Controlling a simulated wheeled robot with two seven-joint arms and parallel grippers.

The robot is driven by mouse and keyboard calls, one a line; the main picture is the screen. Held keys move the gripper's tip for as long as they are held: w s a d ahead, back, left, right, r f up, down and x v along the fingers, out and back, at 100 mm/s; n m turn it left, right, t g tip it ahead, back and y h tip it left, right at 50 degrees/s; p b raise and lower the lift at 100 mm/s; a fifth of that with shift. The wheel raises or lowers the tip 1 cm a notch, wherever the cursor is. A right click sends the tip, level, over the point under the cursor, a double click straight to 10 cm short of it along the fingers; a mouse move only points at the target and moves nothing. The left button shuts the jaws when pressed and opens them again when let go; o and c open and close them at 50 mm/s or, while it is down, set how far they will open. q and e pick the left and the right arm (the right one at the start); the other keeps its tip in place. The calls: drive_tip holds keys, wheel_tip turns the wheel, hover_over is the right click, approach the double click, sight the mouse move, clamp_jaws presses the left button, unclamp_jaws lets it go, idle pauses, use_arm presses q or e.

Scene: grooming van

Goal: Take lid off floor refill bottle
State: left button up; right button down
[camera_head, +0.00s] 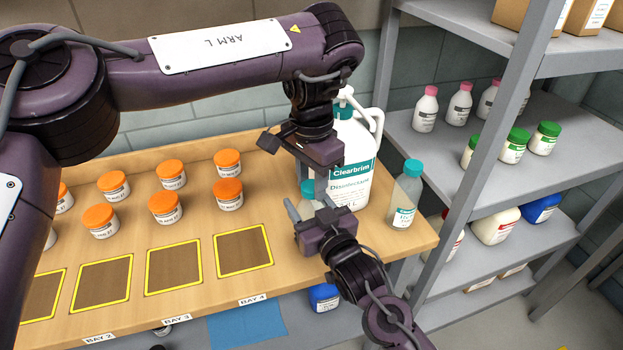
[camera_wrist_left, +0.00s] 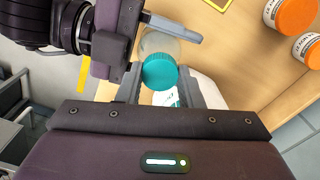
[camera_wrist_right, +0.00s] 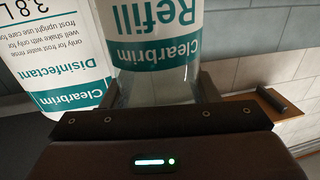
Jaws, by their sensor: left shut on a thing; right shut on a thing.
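The refill bottle (camera_wrist_right: 155,55) is clear with a white and teal label reading "Clearbrim Refill". In the head view my right gripper (camera_head: 318,210) is over the bench's right part, and the bottle is largely hidden there. The teal lid (camera_wrist_left: 159,72) sits between the fingers of my left gripper (camera_wrist_left: 160,82), shut on it. In the head view my left gripper (camera_head: 311,178) comes down from above onto the lid. The lid appears at the bottle's top; I cannot tell whether it is loose.
A large Clearbrim Disinfectant jug (camera_head: 350,165) stands close behind the grippers. Another teal-capped bottle (camera_head: 405,195) stands to its right. Several orange-lidded jars (camera_head: 165,208) and yellow-framed bays (camera_head: 243,250) fill the bench's left. A metal shelf (camera_head: 470,165) stands at right.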

sight(311, 186)
use_arm(q)
drive_tip(key=shift+r, duration=0.2)
drive_tip(key=shift+r, duration=0.9)
drive_tip(key=shift+r, duration=0.15)
drive_tip(key=shift+r, duration=1.9)
use_arm(e)
drive_tip(key=shift+c, duration=2.3)
unclamp_jaws()
